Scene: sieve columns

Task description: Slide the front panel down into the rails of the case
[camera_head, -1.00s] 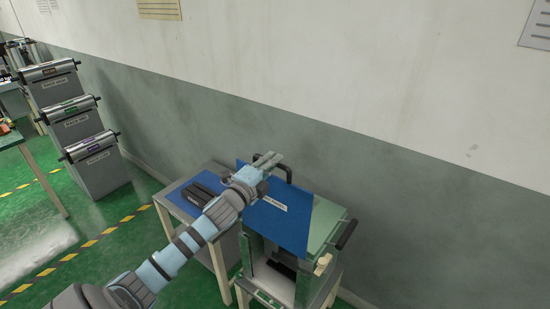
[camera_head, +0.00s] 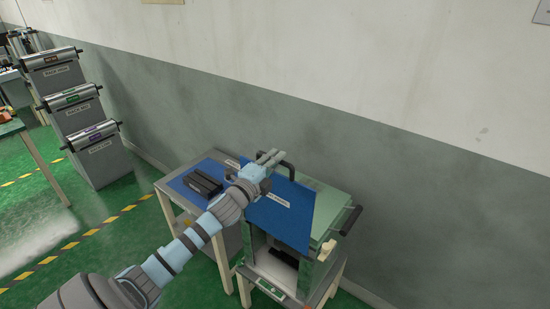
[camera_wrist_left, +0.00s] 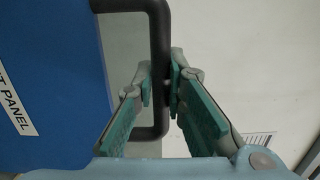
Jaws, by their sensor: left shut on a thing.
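The blue front panel (camera_head: 296,220), with a white label, stands upright before the upper part of the case (camera_head: 332,207). It covers the upper front opening. My left gripper (camera_head: 270,158) is shut on the panel's black handle (camera_head: 286,166) at its top edge. In the left wrist view, the two teal finger pads (camera_wrist_left: 162,88) lie on either side of the handle (camera_wrist_left: 158,40), with the blue panel (camera_wrist_left: 55,80) to the left. The lower part of the case front is open and dark inside. Whether the panel edges sit in the rails cannot be told. My right gripper is not in view.
The case stands on a small stand against the grey wall. A side table with a blue mat (camera_head: 183,185) and a black object (camera_head: 203,184) stands to its left. Grey cabinets (camera_head: 90,150) stand farther left. The green floor between is clear.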

